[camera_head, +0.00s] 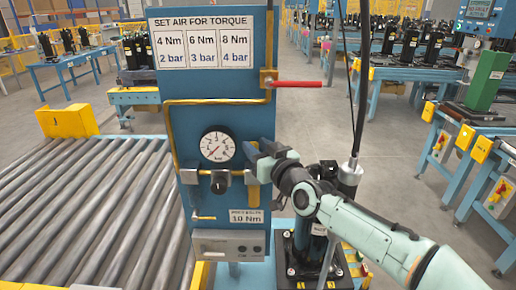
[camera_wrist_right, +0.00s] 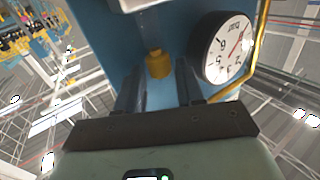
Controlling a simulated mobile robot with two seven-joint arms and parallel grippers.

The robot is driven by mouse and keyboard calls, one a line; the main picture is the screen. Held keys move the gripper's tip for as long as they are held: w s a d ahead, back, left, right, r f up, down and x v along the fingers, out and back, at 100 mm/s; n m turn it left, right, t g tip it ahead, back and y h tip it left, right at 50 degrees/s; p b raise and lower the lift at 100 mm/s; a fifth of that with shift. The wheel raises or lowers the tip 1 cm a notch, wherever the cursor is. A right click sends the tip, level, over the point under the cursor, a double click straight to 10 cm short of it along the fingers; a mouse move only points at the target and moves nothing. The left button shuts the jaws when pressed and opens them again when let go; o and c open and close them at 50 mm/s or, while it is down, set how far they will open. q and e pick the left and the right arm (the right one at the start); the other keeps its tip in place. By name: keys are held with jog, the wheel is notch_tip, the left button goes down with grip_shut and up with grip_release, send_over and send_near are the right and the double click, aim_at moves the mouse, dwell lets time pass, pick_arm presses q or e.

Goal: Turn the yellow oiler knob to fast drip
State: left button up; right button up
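The yellow oiler knob (camera_wrist_right: 157,64) shows in the right wrist view, which appears upside down, against the blue panel. My right gripper (camera_wrist_right: 158,88) is open. Its two dark fingers stand apart, one on each side of the knob in the picture. I see no clear contact, and I cannot tell how deep the knob sits between them. In the head view my right gripper (camera_head: 257,152) is at the right part of the blue panel (camera_head: 238,130), right of the pressure gauge (camera_head: 217,146), and largely covers the oiler. My left gripper is not in view.
A black regulator knob (camera_head: 220,181) sits below the gauge. A red-handled valve (camera_head: 298,84) sticks out to the right above my gripper. Yellow piping (camera_head: 170,130) runs along the panel. A torque chart (camera_head: 204,43) is above; a roller conveyor (camera_head: 90,205) lies left.

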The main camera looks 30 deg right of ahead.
jog(key=s, duration=1.3)
jog(key=shift+s+a+p, duration=0.15)
jog(key=shift+s+p, duration=0.05)
jog(key=shift+p, duration=0.25)
